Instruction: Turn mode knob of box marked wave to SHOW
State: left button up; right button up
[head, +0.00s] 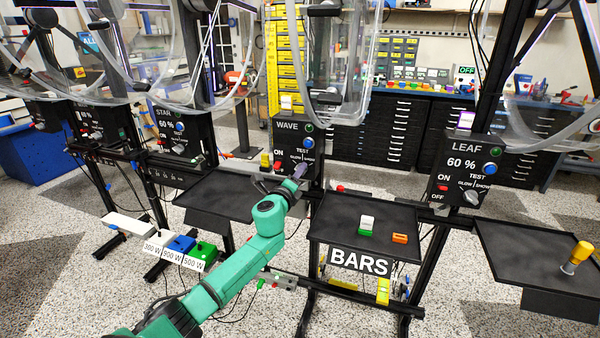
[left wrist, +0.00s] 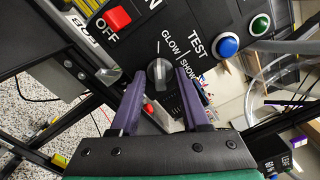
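The box marked WAVE (head: 292,143) is a black control box in the middle of the head view. It has a red ON/OFF switch (left wrist: 119,19), a blue TEST button (left wrist: 227,44) and a green button (left wrist: 260,25). Its grey mode knob (left wrist: 160,73) sits beside the GLOW and SHOW labels; I cannot tell for sure which it points at. My left gripper (head: 300,170) is at the lower part of this box. In the left wrist view its purple fingers (left wrist: 160,76) are open, one on each side of the knob, with visible gaps. My right gripper is not in view.
A LEAF box (head: 460,170) stands to the right and a STAR box (head: 180,135) to the left. A black tray (head: 335,225) with small blocks and a BARS label is right of my arm. Clear curved tubes hang above.

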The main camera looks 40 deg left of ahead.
pick_arm(q)
grip_shut()
jog(key=m, duration=0.4)
jog(key=shift+m+p, duration=0.3)
jog(key=shift+p, duration=0.05)
jog(key=m+p, duration=0.1)
jog(key=m, duration=0.3)
jog(key=shift+m, duration=0.3)
